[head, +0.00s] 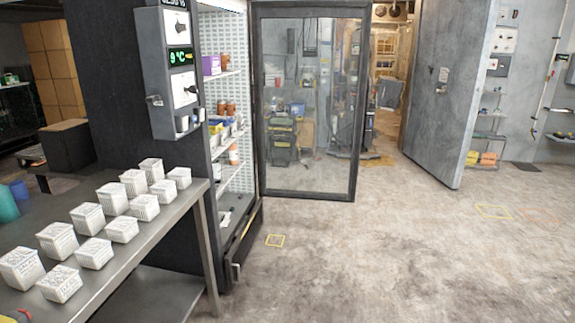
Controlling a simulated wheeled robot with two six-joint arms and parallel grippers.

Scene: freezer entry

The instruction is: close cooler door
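The cooler (240,230) stands left of centre in the head view, with a dark frame and lit white shelves. Its glass door (307,187) has a dark frame and stands swung wide open, to the right of the cabinet opening. The shelves (231,177) are exposed and hold small jars, boxes and tubs. A control box (166,72) with a green "9 °C" display is on the cooler's dark side wall. Neither of my grippers shows in this view.
A metal table (150,248) with several white baskets (88,217) fills the lower left. A large grey door (440,95) stands open behind at right, beside a doorway (385,80). The concrete floor (400,255) is clear in front and at right, with yellow markings (275,240).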

